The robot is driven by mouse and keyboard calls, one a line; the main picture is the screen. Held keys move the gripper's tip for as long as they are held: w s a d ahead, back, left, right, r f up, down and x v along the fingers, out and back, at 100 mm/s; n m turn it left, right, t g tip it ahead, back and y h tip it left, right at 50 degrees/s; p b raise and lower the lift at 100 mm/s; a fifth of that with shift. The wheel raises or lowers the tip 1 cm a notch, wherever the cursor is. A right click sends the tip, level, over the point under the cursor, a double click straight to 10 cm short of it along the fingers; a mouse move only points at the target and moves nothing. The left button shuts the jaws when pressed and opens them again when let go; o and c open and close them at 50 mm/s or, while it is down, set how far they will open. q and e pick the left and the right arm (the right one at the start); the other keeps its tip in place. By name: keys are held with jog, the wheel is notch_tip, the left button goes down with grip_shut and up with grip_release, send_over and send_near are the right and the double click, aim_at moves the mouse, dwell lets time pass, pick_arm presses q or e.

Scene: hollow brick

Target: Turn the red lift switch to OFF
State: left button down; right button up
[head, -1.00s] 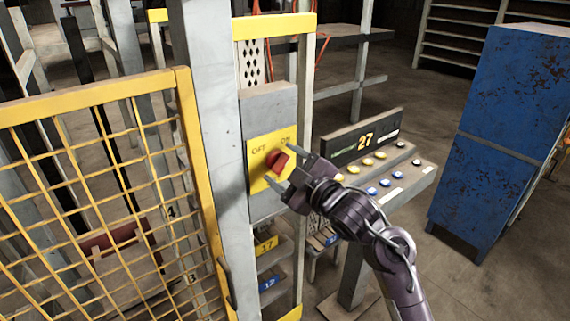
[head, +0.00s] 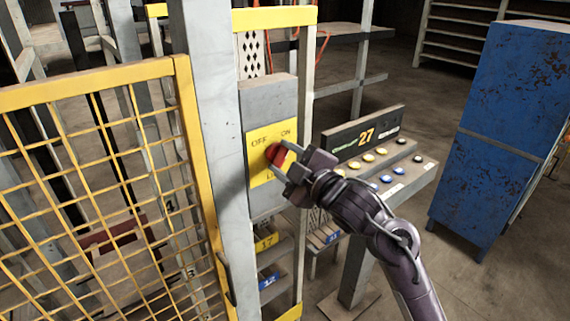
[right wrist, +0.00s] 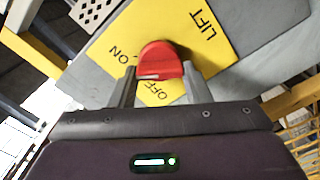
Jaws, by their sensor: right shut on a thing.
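The red lift switch (head: 276,153) is a knob on a yellow plate (head: 258,170) marked OFF on the left and ON on the right, on a grey box. My right gripper (head: 284,161) is at the knob, coming from the lower right, and its jaws are shut on it. In the right wrist view the red knob (right wrist: 160,62) sits between the two fingers (right wrist: 160,86), with the words ON, OFF and LIFT tilted around it. I cannot tell surely which word the knob points to. The fingers partly hide the knob in the head view. My left gripper is not in view.
A yellow mesh gate (head: 95,75) and a grey post (head: 210,150) stand left of the switch. A button console (head: 345,165) with a display reading 27 is just right of the switch, behind my right arm. A blue cabinet (head: 500,120) stands farther right on open floor.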

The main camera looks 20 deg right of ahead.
jog(key=n+b, duration=0.5)
jog(key=f+n+b, duration=0.1)
jog(key=n+b, duration=0.1)
jog(key=n, duration=0.1)
jog(key=n+b, duration=0.4)
jog(key=shift+n, duration=0.3)
jog(key=shift+n+b, duration=1.4)
jog(key=shift+n, duration=0.3)
jog(key=o, duration=1)
jog(key=shift+r, duration=0.1)
jog(key=shift+d, duration=0.1)
jog(key=b+v, duration=0.2)
jog(key=v, duration=0.5)
jog(key=shift+s, duration=0.35)
